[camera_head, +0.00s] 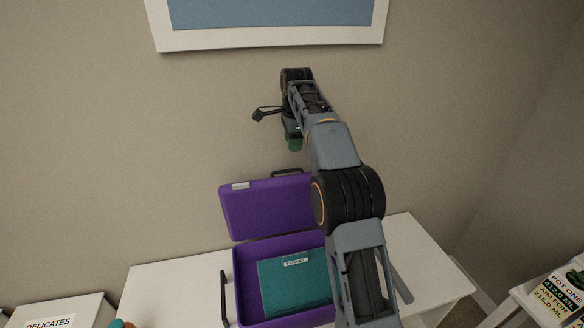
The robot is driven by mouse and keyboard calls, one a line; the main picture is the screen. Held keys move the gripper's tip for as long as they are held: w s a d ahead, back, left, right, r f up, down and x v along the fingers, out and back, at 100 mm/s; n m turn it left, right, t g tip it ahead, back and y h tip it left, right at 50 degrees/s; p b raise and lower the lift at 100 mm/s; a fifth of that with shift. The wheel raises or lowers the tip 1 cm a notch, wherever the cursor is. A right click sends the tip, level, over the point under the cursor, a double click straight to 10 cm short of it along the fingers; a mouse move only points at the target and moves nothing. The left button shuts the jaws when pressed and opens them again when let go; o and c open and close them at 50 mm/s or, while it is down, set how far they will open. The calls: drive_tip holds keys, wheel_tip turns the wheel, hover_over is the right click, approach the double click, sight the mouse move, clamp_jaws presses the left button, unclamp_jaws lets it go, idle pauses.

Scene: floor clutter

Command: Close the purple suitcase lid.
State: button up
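The purple suitcase (240,262) stands on a white table with its lid (260,207) raised, leaning back toward the wall. The lid has a dark handle along its upper edge and a small light label at its upper left. A teal folded towel (283,288) with a label reading "TOWEL" lies inside the suitcase. My arm crosses in front of the right part of the suitcase and lid and hides it. My gripper (293,142) is above the lid, apart from it. Its fingers are small and mostly hidden, so I cannot tell whether it is open or shut.
The white table (165,285) has bare room left and right of the suitcase. A box labelled "DELICATES" (65,312) is at the lower left. A labelled item (560,295) sits on a white surface at the lower right. A framed picture (270,40) hangs on the wall above.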

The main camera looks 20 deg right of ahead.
sight(292, 170)
drive_tip(key=f, duration=0.3)
drive_tip(key=w+f, duration=0.1)
drive_tip(key=f, duration=0.6)
drive_tip(key=shift+w+f, duration=0.15)
drive_tip(key=shift+w, duration=0.25)
clamp_jaws()
